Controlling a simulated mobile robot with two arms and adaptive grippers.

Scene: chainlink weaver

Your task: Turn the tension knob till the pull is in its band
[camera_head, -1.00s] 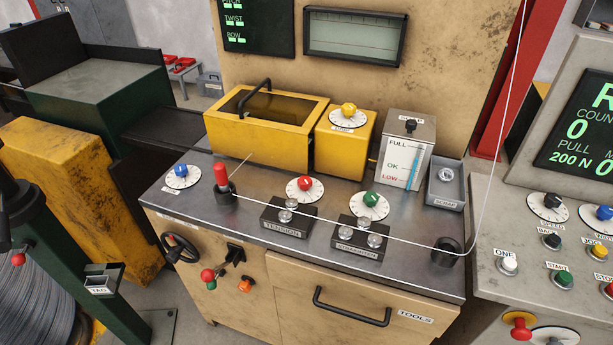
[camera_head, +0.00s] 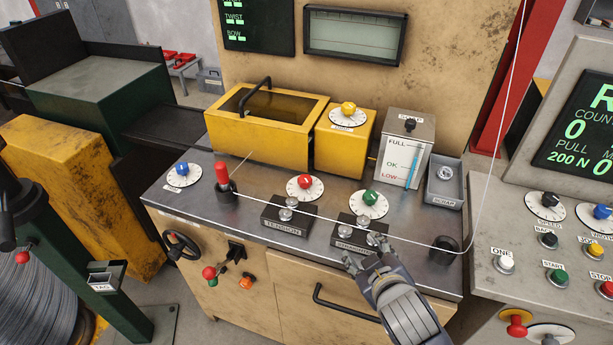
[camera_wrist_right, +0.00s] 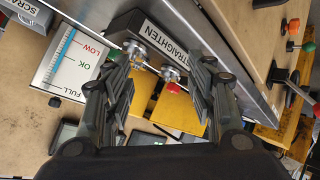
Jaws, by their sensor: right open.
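A red knob (camera_head: 305,182) on a white round dial stands behind the black roller block labelled TENSION (camera_head: 287,216). A green knob (camera_head: 370,197) on a similar dial stands behind the block labelled STRAIGHTEN (camera_head: 360,234). The white wire (camera_head: 330,231) runs across both blocks. My right gripper (camera_head: 364,250) is open and empty at the bench front, close to the STRAIGHTEN block. In the right wrist view, that block (camera_wrist_right: 145,32) lies beyond the open fingers. The display (camera_head: 580,125) shows PULL and 200 N, cut off at the right. My left gripper is out of view.
A red-handled post (camera_head: 222,175) stands left of the TENSION block, with a blue knob (camera_head: 181,169) farther left. Yellow boxes (camera_head: 262,145), a gauge box (camera_head: 405,150) and a scrap tray (camera_head: 444,198) line the back. A black wire guide (camera_head: 445,250) stands at the front right.

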